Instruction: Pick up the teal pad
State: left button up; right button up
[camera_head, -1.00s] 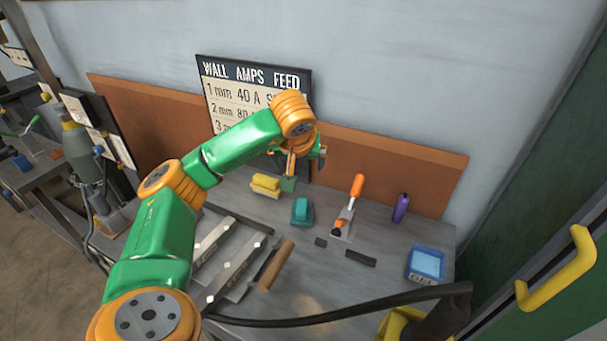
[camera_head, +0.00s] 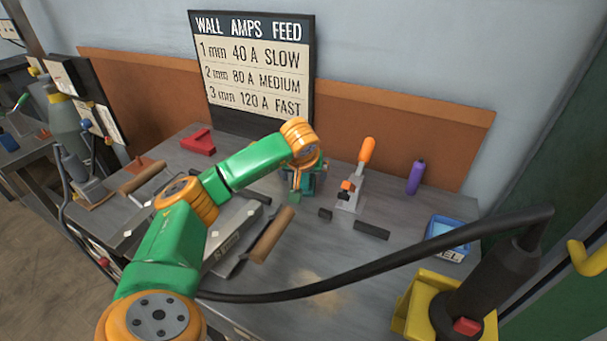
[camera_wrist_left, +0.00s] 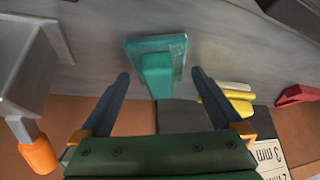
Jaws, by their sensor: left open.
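The teal pad (camera_wrist_left: 172,45) shows clearly in the left wrist view as a flat plate with a raised block grip, on the grey bench. My left gripper (camera_wrist_left: 160,77) is open. Its fingertips lie to either side of the raised grip in that view, with a gap on both sides; how far above the pad they are I cannot tell. In the head view the left gripper (camera_head: 297,192) hangs over the bench left of the orange-handled clamp and hides most of the pad. My right gripper is not in view.
The orange-handled clamp (camera_head: 350,195) stands close right of the gripper. A yellow pad (camera_wrist_left: 238,104) lies nearby. A thick black cable (camera_head: 390,260) crosses the front.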

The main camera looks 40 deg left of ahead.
pick_arm(q)
jog(key=c, duration=1.3)
